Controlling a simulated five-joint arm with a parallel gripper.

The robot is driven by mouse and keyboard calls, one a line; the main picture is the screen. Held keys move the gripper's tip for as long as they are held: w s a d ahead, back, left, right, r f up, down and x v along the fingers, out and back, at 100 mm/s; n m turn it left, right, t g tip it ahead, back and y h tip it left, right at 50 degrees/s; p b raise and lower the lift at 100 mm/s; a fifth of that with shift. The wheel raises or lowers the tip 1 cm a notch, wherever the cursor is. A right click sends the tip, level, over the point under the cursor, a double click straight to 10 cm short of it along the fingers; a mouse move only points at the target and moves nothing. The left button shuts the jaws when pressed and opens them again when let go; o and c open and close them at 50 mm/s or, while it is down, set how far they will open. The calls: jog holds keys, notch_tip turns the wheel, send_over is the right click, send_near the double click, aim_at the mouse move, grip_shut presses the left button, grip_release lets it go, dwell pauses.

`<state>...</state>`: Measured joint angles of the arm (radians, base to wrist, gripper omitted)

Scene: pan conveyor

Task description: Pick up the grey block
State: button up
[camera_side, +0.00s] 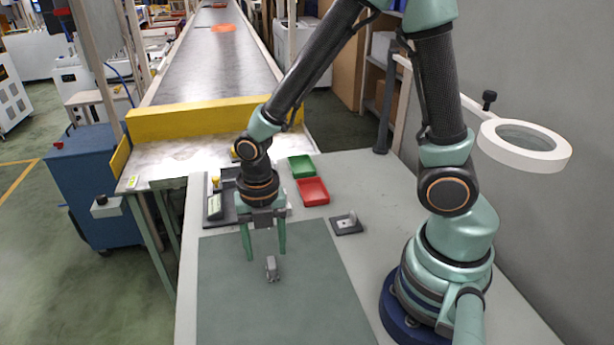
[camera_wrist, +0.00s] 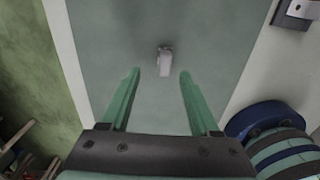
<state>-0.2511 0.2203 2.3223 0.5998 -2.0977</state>
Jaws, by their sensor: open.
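The small grey block (camera_side: 271,268) stands on the grey-green mat (camera_side: 300,305) in the side view, just in front of and below my gripper (camera_side: 265,256). It also shows in the wrist view (camera_wrist: 165,62), ahead of my fingertips and roughly centred between them. My gripper (camera_wrist: 158,72) is open and empty, its two green fingers apart and pointing down. The fingers do not enclose the block. Whether the fingertips touch the mat is hard to tell.
A green tray (camera_side: 301,166) and a red tray (camera_side: 312,191) lie behind the mat. A small dark fixture (camera_side: 346,224) sits right of them. A conveyor (camera_side: 213,60) with a yellow barrier (camera_side: 190,121) stands behind the table. The mat around the block is clear.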

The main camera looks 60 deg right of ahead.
aim_at(271, 263)
jog(key=f, duration=0.4)
jog(key=shift+s+d+f, duration=0.1)
jog(key=shift+s+d, duration=0.2)
jog(key=shift+d, duration=0.05)
jog(key=shift+f, duration=0.65)
jog(key=shift+w, duration=0.1)
grip_shut()
